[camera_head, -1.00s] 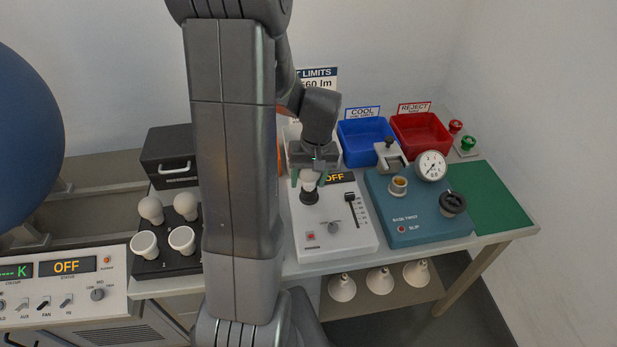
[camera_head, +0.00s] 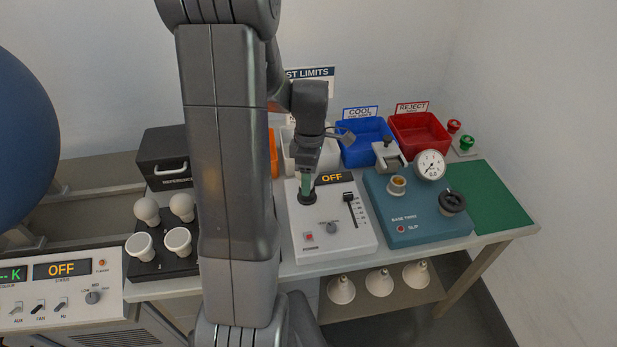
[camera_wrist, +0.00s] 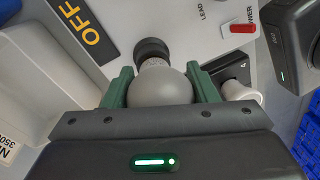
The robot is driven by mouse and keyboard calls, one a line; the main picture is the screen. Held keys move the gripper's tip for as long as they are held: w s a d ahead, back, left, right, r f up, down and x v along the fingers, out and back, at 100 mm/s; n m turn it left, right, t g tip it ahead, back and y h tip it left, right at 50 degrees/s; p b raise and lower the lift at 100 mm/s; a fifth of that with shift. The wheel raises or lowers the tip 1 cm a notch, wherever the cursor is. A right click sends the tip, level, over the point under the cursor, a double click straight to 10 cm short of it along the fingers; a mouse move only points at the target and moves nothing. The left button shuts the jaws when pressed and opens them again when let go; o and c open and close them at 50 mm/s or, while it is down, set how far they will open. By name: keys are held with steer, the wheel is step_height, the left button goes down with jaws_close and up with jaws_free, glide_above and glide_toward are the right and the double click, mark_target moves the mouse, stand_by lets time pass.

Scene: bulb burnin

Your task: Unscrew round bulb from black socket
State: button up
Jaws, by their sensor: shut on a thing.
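The round bulb (camera_wrist: 160,88) is grey-white and sits between the green fingers of my gripper (camera_wrist: 163,92) in the wrist view. My gripper is shut on it, one finger on each side. The bulb's narrow end points at the black socket (camera_wrist: 152,50) and meets it; whether the thread is engaged cannot be told. In the head view my gripper (camera_head: 307,188) is directly over the black socket (camera_head: 307,198) on the white test panel (camera_head: 345,242). The gripper and arm mostly hide the bulb there. The panel's display (camera_head: 332,178) reads OFF.
A teal base-twist unit (camera_head: 415,218) with a gauge (camera_head: 429,164) stands to the right. Blue (camera_head: 364,150) and red (camera_head: 420,138) bins are behind it. A black rack (camera_head: 165,262) with several bulbs is at left. A green mat (camera_head: 490,208) is clear at right.

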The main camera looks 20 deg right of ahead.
steer(key=n, duration=0.4)
steer(key=shift+w, duration=0.15)
steer(key=n+h, duration=0.1)
steer(key=n, duration=0.3)
steer(key=shift+w+d+n, duration=0.1)
steer(key=shift+d+n, duration=0.05)
steer(key=shift+n, duration=0.15)
steer(key=o, duration=0.9)
steer(key=shift+c, duration=0.2)
